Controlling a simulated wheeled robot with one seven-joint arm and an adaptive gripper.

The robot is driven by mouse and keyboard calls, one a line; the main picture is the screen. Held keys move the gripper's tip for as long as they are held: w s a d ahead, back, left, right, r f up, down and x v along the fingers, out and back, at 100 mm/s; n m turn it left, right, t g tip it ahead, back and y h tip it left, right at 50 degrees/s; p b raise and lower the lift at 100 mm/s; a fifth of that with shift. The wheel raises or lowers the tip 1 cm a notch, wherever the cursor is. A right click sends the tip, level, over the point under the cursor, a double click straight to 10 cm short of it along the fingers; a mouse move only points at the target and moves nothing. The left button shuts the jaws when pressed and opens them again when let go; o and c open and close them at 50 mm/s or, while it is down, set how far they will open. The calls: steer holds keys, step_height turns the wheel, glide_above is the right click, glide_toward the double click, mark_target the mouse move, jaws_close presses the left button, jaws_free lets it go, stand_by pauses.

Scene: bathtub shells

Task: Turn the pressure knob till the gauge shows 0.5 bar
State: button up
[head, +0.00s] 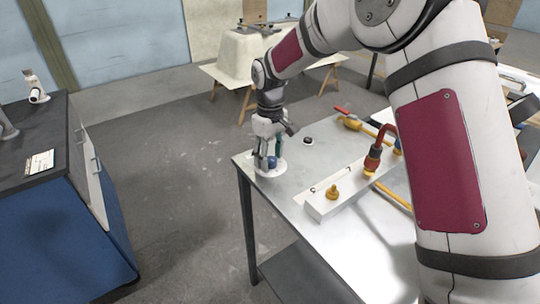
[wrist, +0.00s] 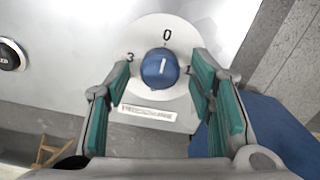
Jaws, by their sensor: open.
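The blue pressure knob (wrist: 160,68) sits on a white round dial (wrist: 135,40) marked 0 at the top, 3 at the left and 1 at the right. A white line on the knob points roughly towards the 0. A label plate (wrist: 148,113) is below it. I see no readable gauge face.
A black round fitting (wrist: 9,55) is left of the dial in the wrist view. On the metal table (head: 300,255) are a white bar (head: 345,190) with a brass fitting (head: 332,192) and red-and-yellow pipework. A blue cabinet (head: 60,215) stands left across open floor.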

mark_target(270, 158)
steer(key=shift+c, duration=0.3)
steer(key=c, duration=1.1)
steer(key=shift+m, duration=2.5)
steer(key=o, duration=1.2)
steer(key=shift+c, duration=0.2)
steer(key=shift+r, duration=0.1)
step_height(270, 158, up, 12)
